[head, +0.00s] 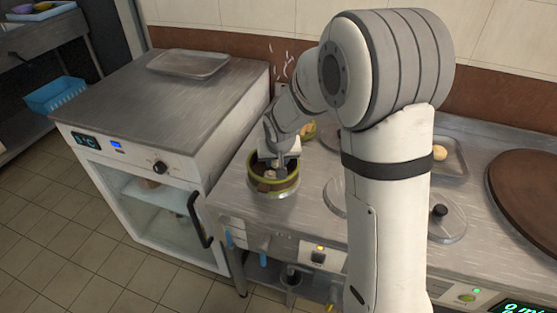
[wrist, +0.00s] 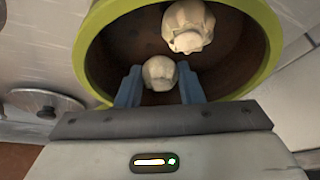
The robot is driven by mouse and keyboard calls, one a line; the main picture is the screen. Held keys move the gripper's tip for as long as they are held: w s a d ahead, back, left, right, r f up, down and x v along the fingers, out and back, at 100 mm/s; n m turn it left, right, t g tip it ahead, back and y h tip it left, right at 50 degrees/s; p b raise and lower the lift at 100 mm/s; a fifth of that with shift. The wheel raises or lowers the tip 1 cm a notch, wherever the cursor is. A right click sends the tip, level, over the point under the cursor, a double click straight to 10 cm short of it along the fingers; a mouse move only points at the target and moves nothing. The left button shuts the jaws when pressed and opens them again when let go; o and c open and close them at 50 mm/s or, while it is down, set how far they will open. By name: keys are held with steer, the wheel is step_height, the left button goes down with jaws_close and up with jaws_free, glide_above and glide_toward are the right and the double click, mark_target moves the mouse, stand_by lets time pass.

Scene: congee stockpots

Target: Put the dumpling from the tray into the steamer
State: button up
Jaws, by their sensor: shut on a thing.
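The steamer (head: 273,194), a round pot with a green rim, stands near the counter's left end. In the wrist view its green rim (wrist: 262,70) surrounds a brown inside. My gripper (head: 273,163) points down into the steamer. In the wrist view my gripper (wrist: 160,88) has its two blue fingers on either side of a pale dumpling (wrist: 158,72), shut on it. Another pale dumpling (wrist: 188,26) lies in the steamer beyond it. Whether the held dumpling touches the steamer's floor I cannot tell. The tray (head: 458,170) on the counter, right of my arm, has a pale dumpling (head: 440,153) on it.
A metal lid (head: 452,228) with a black knob lies on the counter, partly behind my arm. A large brown round lid (head: 530,200) is at the far right. An empty tray (head: 188,64) rests on the glass-doored cabinet (head: 150,110) at left.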

steer(key=shift+r, duration=0.1)
steer(key=shift+f, duration=0.2)
steer(key=o, duration=0.7)
steer(key=shift+r, duration=0.1)
steer(key=shift+o, duration=0.2)
steer(key=shift+r, duration=0.15)
